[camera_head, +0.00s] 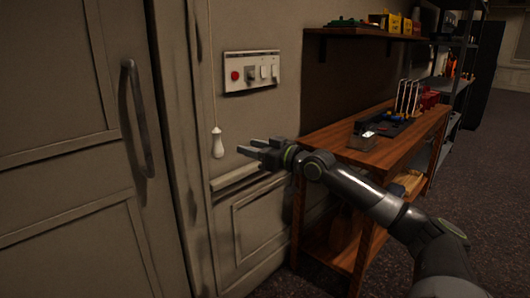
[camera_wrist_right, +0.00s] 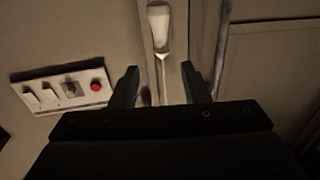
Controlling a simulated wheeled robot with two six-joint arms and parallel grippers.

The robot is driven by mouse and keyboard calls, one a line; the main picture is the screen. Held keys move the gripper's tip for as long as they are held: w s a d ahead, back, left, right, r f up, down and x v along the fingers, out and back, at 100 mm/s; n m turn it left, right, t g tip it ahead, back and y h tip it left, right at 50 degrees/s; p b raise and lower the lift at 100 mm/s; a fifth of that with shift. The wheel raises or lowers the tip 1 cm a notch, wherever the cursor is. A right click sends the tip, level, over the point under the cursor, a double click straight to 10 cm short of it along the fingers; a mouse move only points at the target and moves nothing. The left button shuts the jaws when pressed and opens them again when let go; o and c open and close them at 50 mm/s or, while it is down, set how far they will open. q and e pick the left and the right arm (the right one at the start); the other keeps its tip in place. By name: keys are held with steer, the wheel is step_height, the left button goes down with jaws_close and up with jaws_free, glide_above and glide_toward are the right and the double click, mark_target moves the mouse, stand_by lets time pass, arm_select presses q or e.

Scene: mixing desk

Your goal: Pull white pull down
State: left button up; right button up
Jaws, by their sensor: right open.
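The white pull (camera_head: 217,144) hangs on a thin cord beside the door frame in the head view. In the right wrist view the white pull (camera_wrist_right: 160,27) appears beyond the fingertips, with its cord running down between the fingers. My right gripper (camera_head: 250,148) is open and empty, a short way to the right of the pull in the head view. It also shows in the wrist view (camera_wrist_right: 159,82) with its two fingers apart. The pull is not between the fingertips. My left gripper is not in view.
A switch panel (camera_head: 251,72) with a red button is on the wall above my gripper. A closed door (camera_head: 70,200) with a metal handle (camera_head: 136,115) is at left. A wooden workbench (camera_head: 390,150) with tools stands at right, under a shelf (camera_head: 365,32).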

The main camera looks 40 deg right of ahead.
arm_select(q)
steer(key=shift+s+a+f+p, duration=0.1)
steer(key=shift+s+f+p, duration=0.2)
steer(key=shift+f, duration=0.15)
arm_select(e)
steer(key=v, duration=0.4)
